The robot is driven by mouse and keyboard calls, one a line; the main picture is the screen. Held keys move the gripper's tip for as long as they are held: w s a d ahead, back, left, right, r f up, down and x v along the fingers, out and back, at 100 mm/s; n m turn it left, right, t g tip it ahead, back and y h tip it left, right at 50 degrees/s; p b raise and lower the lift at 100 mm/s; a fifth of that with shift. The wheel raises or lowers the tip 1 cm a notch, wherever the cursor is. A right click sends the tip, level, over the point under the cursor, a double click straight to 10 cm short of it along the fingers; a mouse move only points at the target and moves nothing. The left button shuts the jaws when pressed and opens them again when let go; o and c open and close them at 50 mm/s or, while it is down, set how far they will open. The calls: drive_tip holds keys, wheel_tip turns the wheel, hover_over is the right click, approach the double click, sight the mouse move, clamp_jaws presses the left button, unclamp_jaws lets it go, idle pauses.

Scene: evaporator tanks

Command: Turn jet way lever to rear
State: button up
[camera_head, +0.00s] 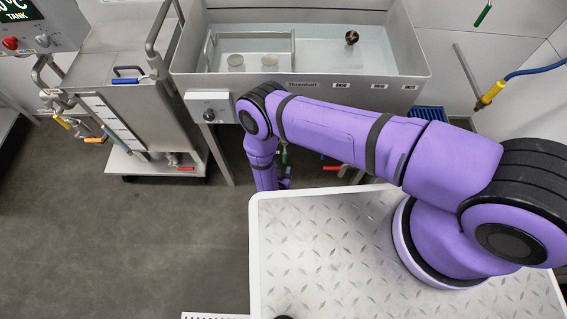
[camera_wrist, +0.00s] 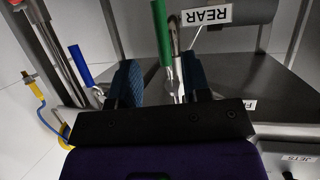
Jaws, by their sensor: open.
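In the wrist view, a green-handled lever (camera_wrist: 160,34) with a metal stem stands between the two blue-padded fingers of my gripper (camera_wrist: 160,78). My gripper is open, with the green handle reaching past the fingertips. I cannot tell whether the right finger touches the stem. An upside-down REAR label (camera_wrist: 206,15) is right beside the lever. Another label (camera_wrist: 250,104) is partly cut by my gripper and a JETS label (camera_wrist: 300,159) is at lower right. In the head view, a green handle (camera_head: 284,156) shows below the tank, and my arm hides most of the gripper.
A blue-handled lever (camera_wrist: 80,66) stands just left of my gripper. A red handle (camera_head: 334,168) lies under the tank (camera_head: 420,84). A steel cart (camera_head: 120,75) stands at left. A blue hose with a yellow fitting (camera_head: 491,94) hangs at right. The floor at lower left is clear.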

drive_tip(key=shift+v, duration=1.35)
